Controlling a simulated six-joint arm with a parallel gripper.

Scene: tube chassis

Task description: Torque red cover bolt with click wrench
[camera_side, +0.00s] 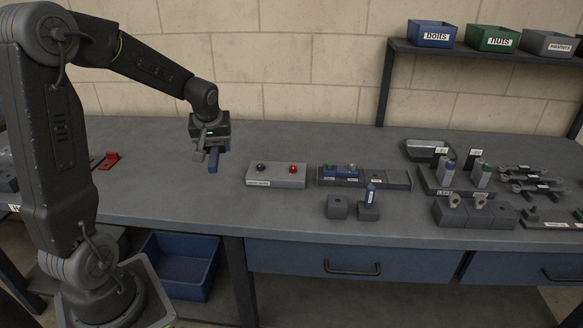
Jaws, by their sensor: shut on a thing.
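My gripper (207,158) is above the left part of the bench, left of the grey labelled block. The held item is apart from both. Wrench-like tools (527,171) lie on a rack at the far right.
A grey tray with sockets (399,180) stands right of the block, with two small dark blocks (337,207) in front. A red piece (110,159) lies at left. Bins (432,35) sit on the shelf.

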